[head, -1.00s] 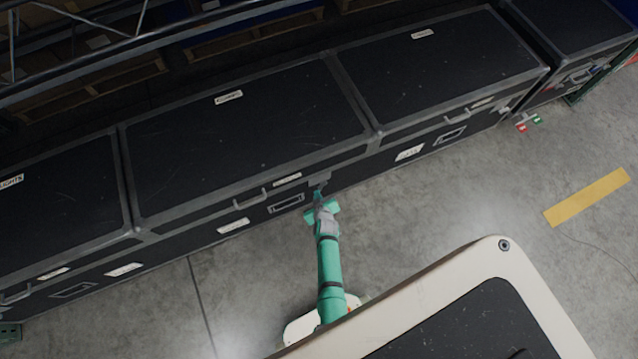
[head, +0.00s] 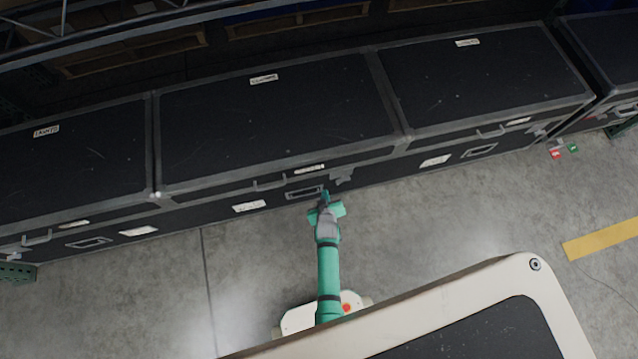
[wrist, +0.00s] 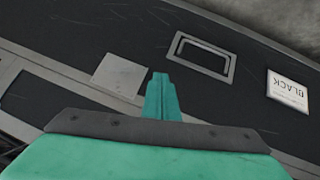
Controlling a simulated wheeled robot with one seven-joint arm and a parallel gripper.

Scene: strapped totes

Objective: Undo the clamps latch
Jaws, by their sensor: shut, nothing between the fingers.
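The middle black case (head: 300,110) stands in a row of cases; its lid label (head: 264,79) is too small to read surely. Its grey latch (head: 341,176) is on the front, near the right end. My gripper (head: 324,196) is in front of this case, a little left of and below the latch. In the wrist view my gripper's fingers (wrist: 162,88) are together, with nothing between them. A flat grey plate (wrist: 118,75), probably part of the latch, lies beside the fingertips, apart from them in the picture. I cannot tell whether the latch is fastened.
A recessed frame (wrist: 201,58) and a white label (wrist: 288,90) reading "BLACK" are on the case front. More cases stand at the left (head: 70,170) and right (head: 480,80).

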